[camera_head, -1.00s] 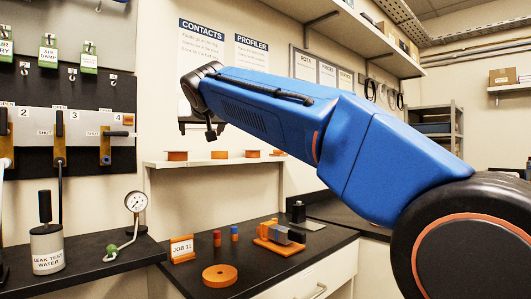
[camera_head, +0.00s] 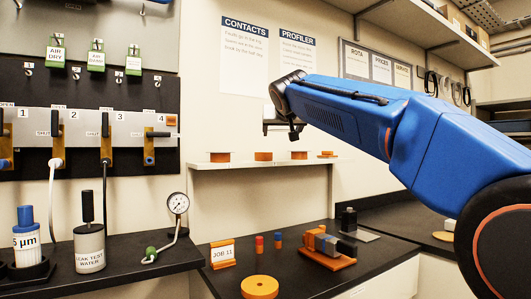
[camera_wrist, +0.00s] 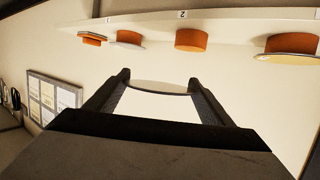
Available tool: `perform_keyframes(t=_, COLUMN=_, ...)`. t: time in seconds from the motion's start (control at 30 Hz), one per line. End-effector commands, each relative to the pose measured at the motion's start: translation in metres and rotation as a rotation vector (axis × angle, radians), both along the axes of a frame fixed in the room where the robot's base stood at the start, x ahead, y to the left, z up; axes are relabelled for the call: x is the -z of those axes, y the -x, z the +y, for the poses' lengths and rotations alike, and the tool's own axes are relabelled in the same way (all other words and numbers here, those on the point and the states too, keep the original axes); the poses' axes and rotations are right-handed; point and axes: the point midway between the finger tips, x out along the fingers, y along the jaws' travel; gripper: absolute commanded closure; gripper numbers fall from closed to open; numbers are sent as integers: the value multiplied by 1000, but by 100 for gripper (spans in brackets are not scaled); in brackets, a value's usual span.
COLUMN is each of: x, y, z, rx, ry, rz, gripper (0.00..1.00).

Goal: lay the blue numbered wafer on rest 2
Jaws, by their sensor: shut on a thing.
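My gripper (camera_wrist: 155,88) is shut on a thin pale disc, the wafer (camera_wrist: 155,103), whose curved edge shows between the fingertips in the wrist view. No blue or number can be made out on it. In that view, which looks upside down, rest 2 (camera_wrist: 192,40) is an orange block by the label "2" on the shelf, with no disc visible on it. My gripper is apart from it. In the head view my gripper (camera_head: 283,126) hangs above the shelf, near the second rest from the left (camera_head: 263,156), but the wafer cannot be made out.
The white shelf (camera_head: 240,165) carries other orange rests. One neighbouring rest (camera_wrist: 292,43) bears a pale disc, and two others (camera_wrist: 93,40) (camera_wrist: 130,37) also seem to. A pressure gauge (camera_head: 178,203) and a JOB 11 sign (camera_head: 222,253) stand on the bench below.

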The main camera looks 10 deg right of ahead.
Motion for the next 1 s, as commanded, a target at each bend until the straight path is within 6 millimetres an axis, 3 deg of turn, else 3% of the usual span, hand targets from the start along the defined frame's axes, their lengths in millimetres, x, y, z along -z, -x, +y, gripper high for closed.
perform_keyframes(t=0.2, x=1, y=-43, z=14, rx=0, ry=1, rz=1, gripper=49)
perform_keyframes(t=0.4, x=1, y=-72, z=23, rx=0, ry=1, rz=1, gripper=49)
perform_keyframes(t=0.87, x=0, y=-105, z=34, rx=0, ry=1, rz=0, gripper=49)
perform_keyframes(t=1.0, x=11, y=-105, z=34, rx=0, ry=2, rz=2, gripper=49)
